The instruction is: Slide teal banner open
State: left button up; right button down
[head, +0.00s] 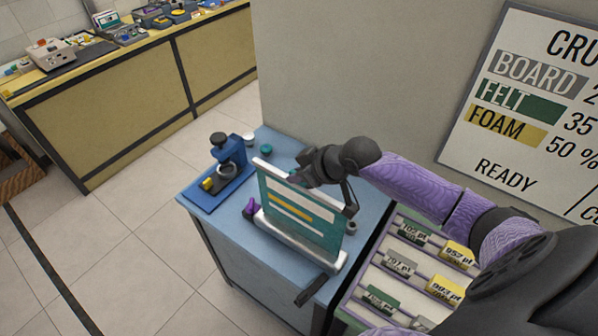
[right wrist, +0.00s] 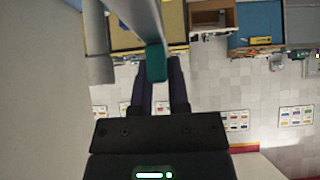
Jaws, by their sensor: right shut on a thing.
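The teal banner (head: 277,211) stands up out of a silver base (head: 290,238) on a blue-topped cabinet. It has white and yellow stripes and a pale top rail. My right gripper (head: 297,180) is at the top rail, reaching in from behind and the right. In the right wrist view, my right gripper (right wrist: 158,78) is shut on a teal part (right wrist: 156,63) of the banner, between its two dark fingers. A purple part (head: 251,207) sits at the left end of the base. My left gripper is not in view.
A blue press-like device (head: 229,158) stands on the cabinet left of the banner. A rack of labelled cards (head: 400,262) is at the right. A wall with a sign (head: 530,110) rises behind. Open tiled floor (head: 130,240) lies to the left.

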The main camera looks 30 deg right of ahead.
jog(key=c, duration=0.6)
grip_release()
jog(key=p+v, duration=0.2)
jog(key=v, duration=0.7)
jog(key=shift+s+d+r+p, duration=0.15)
jog(key=shift+r+p, duration=0.05)
jog(key=shift+p, duration=0.1)
jog(key=shift+s+r, duration=0.1)
jog(key=shift+r, duration=0.05)
